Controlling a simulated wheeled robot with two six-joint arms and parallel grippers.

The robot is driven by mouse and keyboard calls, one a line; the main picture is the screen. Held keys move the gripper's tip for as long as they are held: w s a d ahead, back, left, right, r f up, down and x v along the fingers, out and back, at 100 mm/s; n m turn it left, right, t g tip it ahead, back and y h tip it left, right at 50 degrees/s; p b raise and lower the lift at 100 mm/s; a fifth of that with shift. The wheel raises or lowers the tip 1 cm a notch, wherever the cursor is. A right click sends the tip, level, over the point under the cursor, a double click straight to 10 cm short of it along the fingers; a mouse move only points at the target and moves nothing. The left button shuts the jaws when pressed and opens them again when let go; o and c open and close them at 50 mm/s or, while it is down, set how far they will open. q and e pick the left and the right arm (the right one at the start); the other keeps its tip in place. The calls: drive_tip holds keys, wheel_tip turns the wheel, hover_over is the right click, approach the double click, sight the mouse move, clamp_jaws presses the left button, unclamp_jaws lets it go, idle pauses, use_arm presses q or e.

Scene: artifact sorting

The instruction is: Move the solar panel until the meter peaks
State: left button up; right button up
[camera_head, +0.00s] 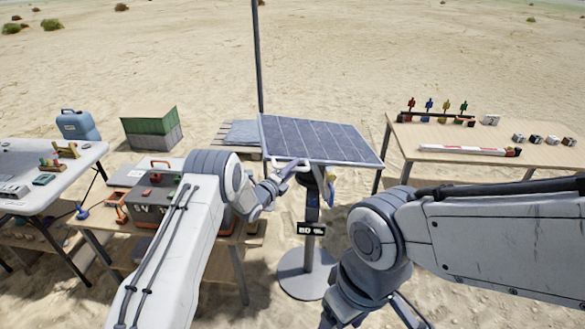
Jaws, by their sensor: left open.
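The solar panel (318,138) is a dark blue gridded sheet in a pale frame, tilted on a dark post with a round grey base (307,275). A pale curved handle (296,164) shows at its near edge. A small black meter display (311,229) with white characters is on the post; its reading is too small to tell surely. My left gripper (276,185) is open at the handle, just below the panel's near left edge; I cannot tell whether it touches. My right arm's wrist end is low at the bottom, right of the post; its fingers are not clearly visible.
A wooden table (460,150) at right holds coloured figures, small blocks and a red-white rod. A low table with a dark case (152,200) and a white table (75,172) stand at left. A thin pole (257,60) rises behind the panel. Sand lies open beyond.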

use_arm(q)
drive_tip(key=shift+c, duration=0.3)
clamp_jaws()
idle(1.2)
